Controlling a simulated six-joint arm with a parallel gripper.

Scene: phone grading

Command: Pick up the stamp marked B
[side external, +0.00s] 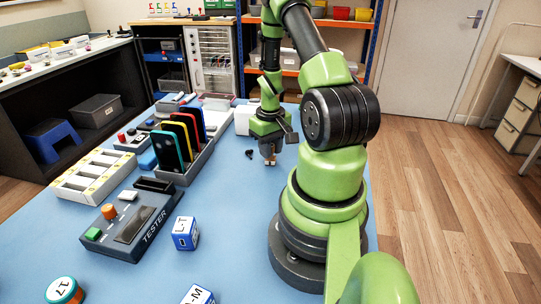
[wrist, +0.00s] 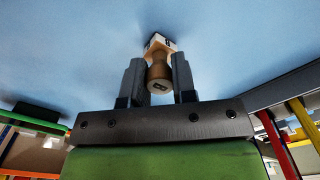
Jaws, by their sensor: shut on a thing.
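In the wrist view, the stamp (wrist: 158,74) has a round wooden handle and a pale block at its far end. The handle's end bears a small dark label that is too small to read surely. My gripper (wrist: 157,80) is shut on the handle, with one grey finger on each side. In the side external view, my gripper (side external: 269,150) points down over the blue table, right of the phone rack, and the stamp's lower end (side external: 270,161) shows below it. Whether the stamp touches the table is hard to tell.
A small dark object (side external: 249,153) lies left of my gripper. The grey rack (side external: 193,160) holds several upright coloured phones. The tester box (side external: 131,222), a blue-white L-T cube (side external: 186,233) and a roll marked 17 (side external: 64,291) stand nearer. The table between rack and arm is mostly clear.

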